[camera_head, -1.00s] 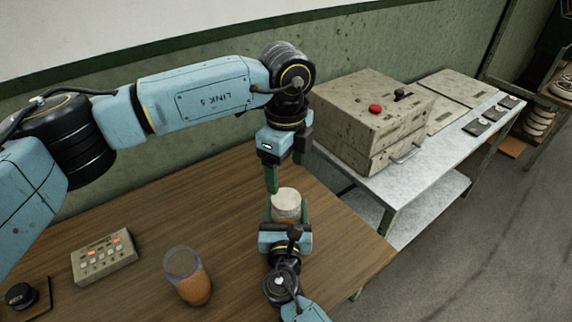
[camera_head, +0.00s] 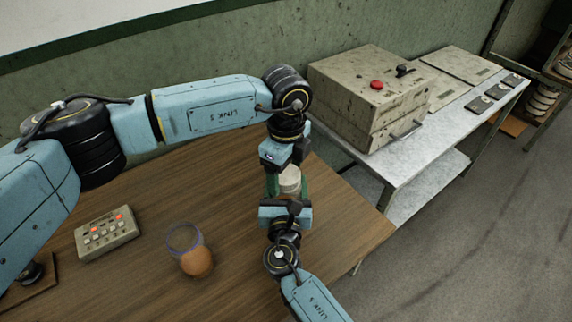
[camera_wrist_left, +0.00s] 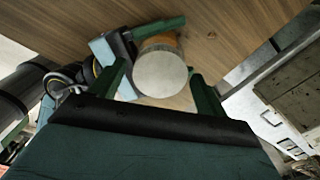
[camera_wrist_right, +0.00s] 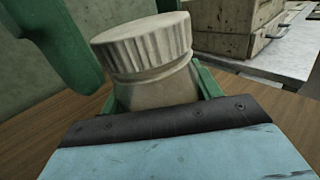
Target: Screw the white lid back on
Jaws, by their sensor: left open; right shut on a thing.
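The white lid (camera_wrist_right: 145,42) has a ribbed rim and sits on top of a jar (camera_wrist_right: 160,88); I cannot tell how tightly it is seated. In the left wrist view the lid (camera_wrist_left: 160,74) shows from above, with a little of the jar's orange body behind it. My right gripper (camera_head: 287,195) is shut on the jar, its green fingers at either side below the lid. My left gripper (camera_wrist_left: 162,82) is open, its fingers apart on either side of the lid from above. In the head view the lid (camera_head: 289,179) is partly hidden by the left gripper.
An open glass with orange contents (camera_head: 193,252) stands on the wooden table (camera_head: 230,200), left of the jar. A button box (camera_head: 106,233) lies farther left. A metal bench (camera_head: 400,155) with a worn box (camera_head: 365,90) stands at the right. Table between glass and jar is clear.

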